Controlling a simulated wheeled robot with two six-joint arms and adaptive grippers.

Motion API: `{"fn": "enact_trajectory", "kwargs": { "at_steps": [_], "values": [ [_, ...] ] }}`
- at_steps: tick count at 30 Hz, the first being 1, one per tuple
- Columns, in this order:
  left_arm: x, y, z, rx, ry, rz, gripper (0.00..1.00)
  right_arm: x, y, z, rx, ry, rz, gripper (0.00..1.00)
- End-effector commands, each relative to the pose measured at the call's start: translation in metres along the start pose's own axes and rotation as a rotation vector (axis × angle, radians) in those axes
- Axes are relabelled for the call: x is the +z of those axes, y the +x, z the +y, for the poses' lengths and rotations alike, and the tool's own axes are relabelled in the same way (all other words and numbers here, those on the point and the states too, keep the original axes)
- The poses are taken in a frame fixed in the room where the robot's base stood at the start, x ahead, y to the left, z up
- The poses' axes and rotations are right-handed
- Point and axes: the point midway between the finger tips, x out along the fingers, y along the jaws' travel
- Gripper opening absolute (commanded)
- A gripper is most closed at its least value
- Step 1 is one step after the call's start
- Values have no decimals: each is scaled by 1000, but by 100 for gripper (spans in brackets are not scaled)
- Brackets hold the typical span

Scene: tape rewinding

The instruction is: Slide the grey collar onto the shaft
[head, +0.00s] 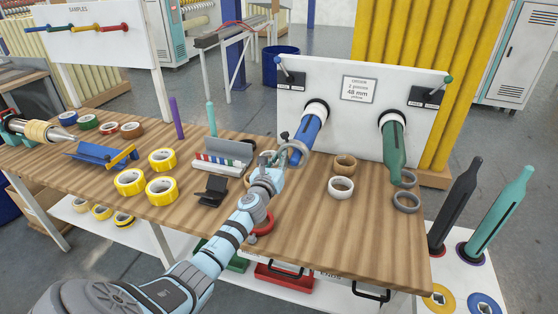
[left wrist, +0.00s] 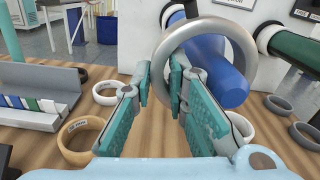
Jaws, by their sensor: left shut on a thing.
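My left gripper (head: 285,153) is shut on a grey collar (head: 299,153), a thin ring held upright by its side. In the left wrist view the collar (left wrist: 250,62) stands large between the camera and the blue shaft (left wrist: 207,60), which shows through its opening. In the head view the blue shaft (head: 311,127) slopes down from the white panel, and the collar is at its lower end. I cannot tell whether the shaft's tip is inside the collar. A green shaft (head: 394,150) is further right on the panel. My right gripper is not in view.
Two grey rings (head: 406,202), a white ring (head: 341,195) and a tan ring (head: 345,170) lie under the shafts. A grey holder with coloured strips (head: 222,160) stands left of the gripper. Yellow rolls (head: 161,190) lie farther left. The table's front right is clear.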

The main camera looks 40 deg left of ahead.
Motion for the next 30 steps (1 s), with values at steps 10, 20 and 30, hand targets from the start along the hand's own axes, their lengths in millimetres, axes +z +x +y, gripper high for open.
{"fn": "enact_trajectory", "kwargs": {
  "at_steps": [10,20,30],
  "values": [
    [-11,0,-1,0,-1,-1,0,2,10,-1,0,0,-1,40],
    [-17,0,-2,0,-1,-1,33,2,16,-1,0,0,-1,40],
    [-17,0,-3,-3,-1,-1,38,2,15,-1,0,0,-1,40]
  ]
}}
